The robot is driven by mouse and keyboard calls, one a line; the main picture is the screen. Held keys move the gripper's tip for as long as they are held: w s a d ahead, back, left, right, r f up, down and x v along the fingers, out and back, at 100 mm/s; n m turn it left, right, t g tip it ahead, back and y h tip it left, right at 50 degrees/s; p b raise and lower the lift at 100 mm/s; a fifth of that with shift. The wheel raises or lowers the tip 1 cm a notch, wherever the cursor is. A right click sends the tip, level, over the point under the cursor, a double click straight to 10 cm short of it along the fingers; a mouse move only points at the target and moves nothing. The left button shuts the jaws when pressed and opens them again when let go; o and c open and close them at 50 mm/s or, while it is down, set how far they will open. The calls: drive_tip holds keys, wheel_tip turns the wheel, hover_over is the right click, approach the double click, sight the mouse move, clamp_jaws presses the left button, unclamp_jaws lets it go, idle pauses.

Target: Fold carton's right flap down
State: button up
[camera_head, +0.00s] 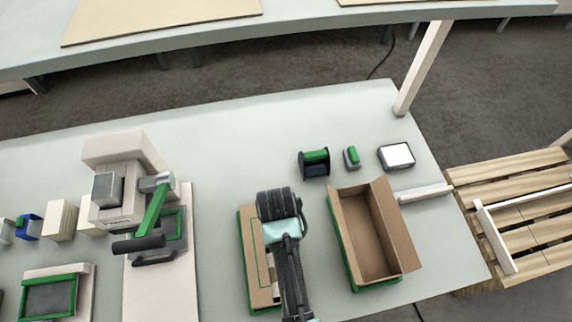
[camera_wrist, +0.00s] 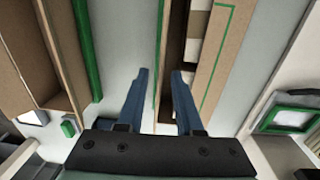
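The carton (camera_head: 262,294) with a green edge lies partly under my arm in the head view. Its left flap (camera_head: 253,250) lies flat and bears a green outline; it also shows in the wrist view (camera_wrist: 215,65). Beside it, the wrist view shows a dark gap with pale and brown contents (camera_wrist: 196,28). The right flap (camera_wrist: 163,50) appears as a narrow, edge-on brown panel. My gripper (camera_wrist: 160,72) is open, with one blue finger on each side of this panel and gaps between. The fingertips are hidden beneath my wrist in the head view.
An open, empty carton (camera_head: 371,240) stands to the right, with clear table between. Behind are a black and green dispenser (camera_head: 314,162), a small green item (camera_head: 351,157) and a white-topped box (camera_head: 396,156). A machine with a black handle (camera_head: 140,243) stands left.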

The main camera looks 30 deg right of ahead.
drive_tip(key=shift+f, duration=0.65)
clamp_jaws()
idle(1.0)
